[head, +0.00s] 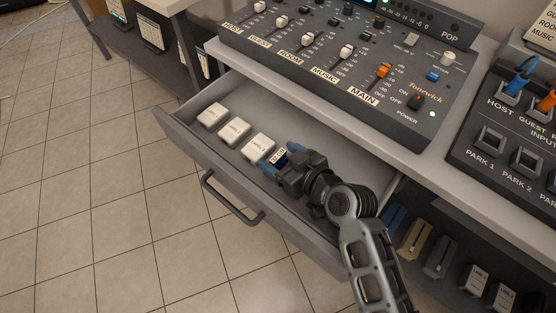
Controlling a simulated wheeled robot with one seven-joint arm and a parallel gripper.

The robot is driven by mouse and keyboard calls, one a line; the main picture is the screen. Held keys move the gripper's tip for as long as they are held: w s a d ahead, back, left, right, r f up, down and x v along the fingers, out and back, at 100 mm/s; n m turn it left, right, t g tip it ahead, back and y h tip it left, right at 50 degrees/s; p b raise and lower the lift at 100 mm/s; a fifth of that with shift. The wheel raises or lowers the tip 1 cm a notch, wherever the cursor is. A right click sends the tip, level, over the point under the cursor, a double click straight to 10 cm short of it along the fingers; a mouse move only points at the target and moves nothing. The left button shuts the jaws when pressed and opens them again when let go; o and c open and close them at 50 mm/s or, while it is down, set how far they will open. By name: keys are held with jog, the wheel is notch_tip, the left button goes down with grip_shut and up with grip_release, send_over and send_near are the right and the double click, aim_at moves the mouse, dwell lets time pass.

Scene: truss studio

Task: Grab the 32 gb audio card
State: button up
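The dark blue audio card (279,158), with a small label that seems to read 32 GB, is in the open grey drawer (184,134), at the right end of a row of white cards. My gripper (281,160) is down in the drawer, with its blue fingertips on either side of the dark card. The fingers stand apart by about the card's width. I cannot tell whether they press on it. My gripper's body and arm hide the drawer floor to the right of the card.
White labelled cards (234,132) sit left of the dark card. The drawer handle (232,197) juts out in front. The counter with the mixer (350,60) overhangs the drawer's back. More cards (440,255) stand on a lower shelf at right. The tiled floor at left is clear.

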jog(key=c, duration=0.9)
